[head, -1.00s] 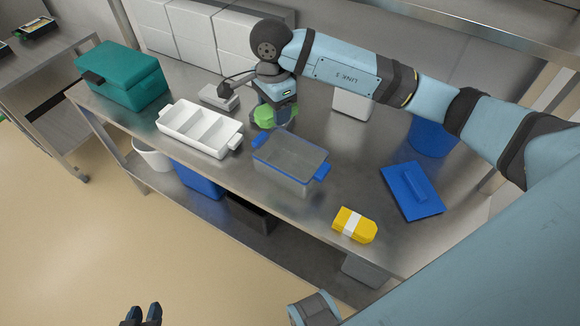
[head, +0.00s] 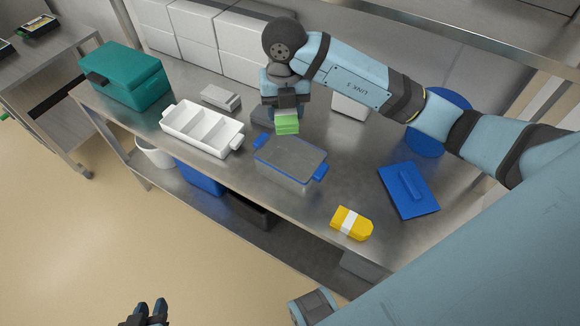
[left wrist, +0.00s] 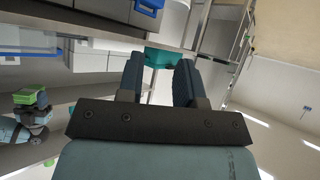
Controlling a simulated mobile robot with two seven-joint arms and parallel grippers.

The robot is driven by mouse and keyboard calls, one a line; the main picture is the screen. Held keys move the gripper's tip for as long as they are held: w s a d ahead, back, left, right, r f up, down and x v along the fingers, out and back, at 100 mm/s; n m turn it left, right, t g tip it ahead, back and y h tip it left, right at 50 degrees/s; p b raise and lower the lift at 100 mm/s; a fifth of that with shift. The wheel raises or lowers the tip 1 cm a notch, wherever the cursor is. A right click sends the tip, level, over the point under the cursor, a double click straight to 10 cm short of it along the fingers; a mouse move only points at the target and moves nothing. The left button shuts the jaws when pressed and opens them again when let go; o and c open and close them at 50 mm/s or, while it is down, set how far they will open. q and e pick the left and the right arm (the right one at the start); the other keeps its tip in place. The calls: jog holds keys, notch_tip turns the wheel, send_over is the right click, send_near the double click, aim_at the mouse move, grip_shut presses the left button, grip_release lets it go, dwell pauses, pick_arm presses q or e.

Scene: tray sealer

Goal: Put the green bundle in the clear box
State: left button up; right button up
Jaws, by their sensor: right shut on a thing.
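The green bundle (head: 287,126) is held in my right gripper (head: 286,112), which is shut on it above the table. The bundle shows just behind the far rim of the clear box in the head view. The clear box (head: 284,172) stands on the table with blue handles at its two ends; it looks empty. The bundle also shows at the left of the left wrist view (left wrist: 30,97). My left gripper (head: 150,308) is at the bottom of the head view, away from the table; its fingers are apart and empty in the left wrist view (left wrist: 158,75).
A white divided tray (head: 203,130) stands left of the box, with a teal case (head: 128,82) beyond it. A blue lid (head: 409,192) and a yellow packet with a white band (head: 351,223) lie to the right. A blue round container (head: 432,135) stands behind the lid.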

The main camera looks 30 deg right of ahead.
aim_at(290, 170)
jog(key=m, duration=0.3)
jog(key=s+r+m, duration=0.1)
jog(key=m, duration=0.1)
jog(key=shift+d+p, duration=0.15)
jog(key=shift+p, duration=0.15)
jog(key=shift+s+m, duration=0.1)
jog(key=shift+m, duration=1.1)
jog(key=shift+d+f, duration=0.1)
jog(key=shift+m, duration=0.3)
notch_tip(290, 170, down, 19)
jog(key=shift+f+b, duration=0.1)
jog(key=shift+b, duration=1.15)
jog(key=shift+f, duration=0.3)
pick_arm(q)
jog(key=shift+f, duration=0.2)
